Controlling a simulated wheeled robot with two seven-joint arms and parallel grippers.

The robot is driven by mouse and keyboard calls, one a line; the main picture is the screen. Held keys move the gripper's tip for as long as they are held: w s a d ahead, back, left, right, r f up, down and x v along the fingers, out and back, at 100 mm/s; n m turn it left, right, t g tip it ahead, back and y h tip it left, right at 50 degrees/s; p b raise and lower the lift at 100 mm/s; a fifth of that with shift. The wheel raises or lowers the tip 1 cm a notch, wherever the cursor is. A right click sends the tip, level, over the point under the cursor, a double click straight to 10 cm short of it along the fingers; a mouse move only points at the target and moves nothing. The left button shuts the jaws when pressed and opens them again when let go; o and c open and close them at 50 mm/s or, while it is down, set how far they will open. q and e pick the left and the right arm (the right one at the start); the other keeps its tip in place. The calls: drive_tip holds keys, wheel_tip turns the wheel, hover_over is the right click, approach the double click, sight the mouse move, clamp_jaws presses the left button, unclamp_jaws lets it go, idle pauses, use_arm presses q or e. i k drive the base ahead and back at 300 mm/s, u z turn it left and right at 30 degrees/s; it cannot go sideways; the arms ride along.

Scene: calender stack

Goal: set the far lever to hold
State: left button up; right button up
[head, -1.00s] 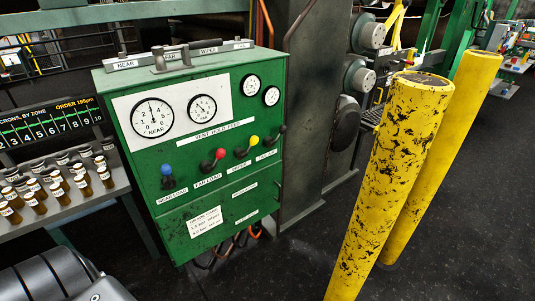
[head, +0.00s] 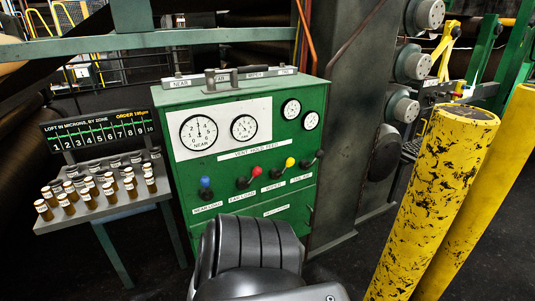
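The far lever, labelled FAR LOAD, has a red knob (head: 255,171) and sits on the front of the green cabinet (head: 240,205). Its black arm slopes up to the right toward the knob. A blue-knobbed lever (head: 206,182) labelled NEAR LOAD is to its left. A yellow-knobbed lever (head: 289,162) and a black lever (head: 318,155) are to its right. The plate above them reads VENT HOLD FEED. A black ribbed part of my arm covers the cabinet's lower front. Neither gripper's fingers show.
Round gauges (head: 198,133) fill the cabinet's upper face. A rack of small brown bottles (head: 100,190) stands at left under a display board (head: 100,131). A scuffed yellow post (head: 432,195) stands at right, with another behind it. Dark floor shows between cabinet and post.

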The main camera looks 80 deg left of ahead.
sight(256, 172)
drive_tip(key=k, duration=0.7)
drive_tip(key=u, duration=1.15)
